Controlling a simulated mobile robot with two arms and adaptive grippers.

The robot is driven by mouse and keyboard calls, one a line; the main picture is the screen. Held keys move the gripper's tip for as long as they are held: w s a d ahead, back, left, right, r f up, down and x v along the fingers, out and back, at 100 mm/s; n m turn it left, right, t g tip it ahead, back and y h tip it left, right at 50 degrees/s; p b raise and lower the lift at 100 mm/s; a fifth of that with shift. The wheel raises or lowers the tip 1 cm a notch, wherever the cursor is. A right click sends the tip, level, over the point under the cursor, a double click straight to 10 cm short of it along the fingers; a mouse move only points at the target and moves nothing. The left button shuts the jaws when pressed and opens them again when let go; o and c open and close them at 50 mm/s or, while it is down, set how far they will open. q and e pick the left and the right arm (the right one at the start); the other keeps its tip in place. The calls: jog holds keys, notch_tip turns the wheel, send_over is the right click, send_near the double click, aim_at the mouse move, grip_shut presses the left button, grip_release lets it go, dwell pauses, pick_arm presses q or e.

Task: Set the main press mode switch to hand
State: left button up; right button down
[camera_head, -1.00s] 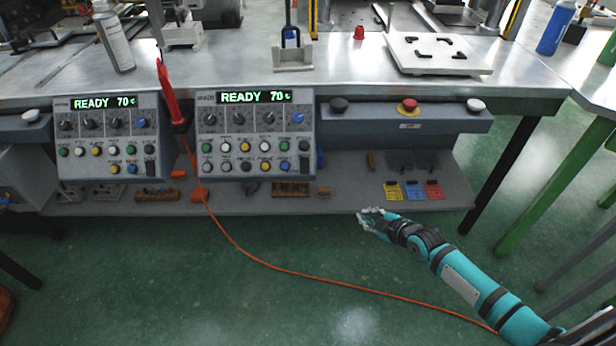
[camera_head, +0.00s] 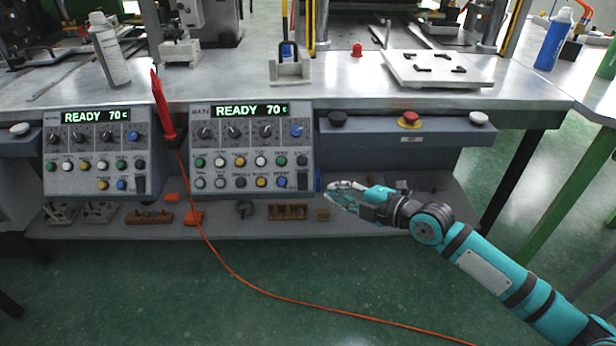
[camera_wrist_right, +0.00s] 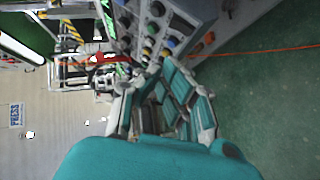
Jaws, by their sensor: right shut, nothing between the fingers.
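The main press panel (camera_head: 250,172) is a grey sloped box on the front of the bench, with a lit display (camera_head: 249,110) reading READY 70 C. Below the display is a row of rotary knobs, several black and a blue one (camera_head: 297,129) at the right end, with rows of coloured buttons beneath. The labels are too small to tell which knob is the mode switch. My right gripper (camera_head: 332,194) is shut and empty, just right of the panel's lower right corner and apart from its knobs. It also shows in the right wrist view (camera_wrist_right: 163,95), pointing toward the panel's buttons. My left gripper is out of view.
A similar panel (camera_head: 92,183) stands to the left. A red tool (camera_head: 161,108) with an orange cable hangs between them. A front ledge holds a black button (camera_head: 338,118) and a red emergency button (camera_head: 409,119). A lower shelf (camera_head: 365,222) lies below; green floor is clear in front.

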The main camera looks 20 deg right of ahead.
aim_at(303, 182)
jog(key=x, duration=0.3)
jog(key=d+b+x, duration=0.1)
jog(key=x, duration=0.3)
jog(key=w+d+x, duration=0.1)
jog(key=x, duration=0.3)
jog(key=shift+w+a+f, duration=0.1)
jog(key=shift+w+f, duration=0.05)
jog(key=shift+f, duration=0.2)
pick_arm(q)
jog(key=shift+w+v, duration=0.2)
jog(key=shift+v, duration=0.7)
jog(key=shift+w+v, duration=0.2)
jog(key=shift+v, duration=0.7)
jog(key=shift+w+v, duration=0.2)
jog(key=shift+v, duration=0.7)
pick_arm(e)
jog(key=shift+w+f, duration=0.1)
jog(key=shift+w, duration=0.3)
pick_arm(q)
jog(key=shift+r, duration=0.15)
pick_arm(e)
jog(key=shift+w+d+g+b, duration=0.25)
jog(key=shift+w+g+b, duration=0.05)
jog(key=shift+w, duration=0.1)
jog(key=shift+w+f+m, duration=0.1)
jog(key=shift+m, duration=0.2)
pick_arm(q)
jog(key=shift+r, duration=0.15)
pick_arm(e)
jog(key=shift+r, duration=0.25)
